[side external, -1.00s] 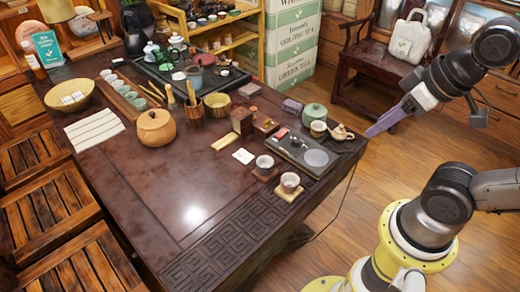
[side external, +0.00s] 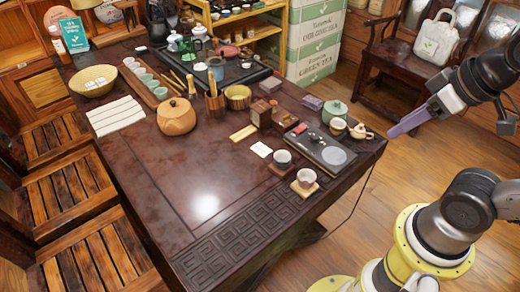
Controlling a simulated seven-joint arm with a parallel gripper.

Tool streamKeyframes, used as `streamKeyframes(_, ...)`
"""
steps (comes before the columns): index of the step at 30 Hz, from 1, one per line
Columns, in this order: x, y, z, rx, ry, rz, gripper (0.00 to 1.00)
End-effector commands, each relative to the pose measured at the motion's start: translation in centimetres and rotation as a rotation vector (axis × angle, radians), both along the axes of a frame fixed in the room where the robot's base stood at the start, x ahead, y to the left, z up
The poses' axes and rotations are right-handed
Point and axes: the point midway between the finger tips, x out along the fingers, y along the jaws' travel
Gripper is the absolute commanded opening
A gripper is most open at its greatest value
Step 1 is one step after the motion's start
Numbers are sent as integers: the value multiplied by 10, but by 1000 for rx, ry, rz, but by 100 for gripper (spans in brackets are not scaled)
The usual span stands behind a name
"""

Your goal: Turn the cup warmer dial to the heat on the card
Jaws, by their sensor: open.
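The cup warmer looks to be the flat dark slab (side external: 309,143) near the right end of the table, with a round grey plate (side external: 334,156) on it. Small items, one of them red, sit at its far left end. The dial cannot be made out clearly. My gripper (side external: 392,132), with purple fingers, is open and empty. It appears just off the table's right edge, right of the slab and apart from it.
A small clay teapot (side external: 360,132), a white cup (side external: 338,125) and a green lidded jar (side external: 334,110) stand behind the slab, near my gripper. Two cups on coasters (side external: 306,178) are in front. Wooden boxes (side external: 262,113) stand to the left. The table's front middle is clear.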

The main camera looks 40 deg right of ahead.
Motion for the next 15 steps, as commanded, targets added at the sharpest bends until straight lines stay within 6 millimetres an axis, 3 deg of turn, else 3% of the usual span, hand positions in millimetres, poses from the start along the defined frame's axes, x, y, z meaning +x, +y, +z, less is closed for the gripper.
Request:
streamKeyframes(2, 0, 0, 0, 0, 0, 0, 50)
streamKeyframes(5, 1, 0, 1, -1, -3, 3, 64)
streamKeyframes(8, 9, 0, 16, -3, -36, 5, 66)
streamKeyframes(15, 71, -7, 45, -6, 3, -17, 66)
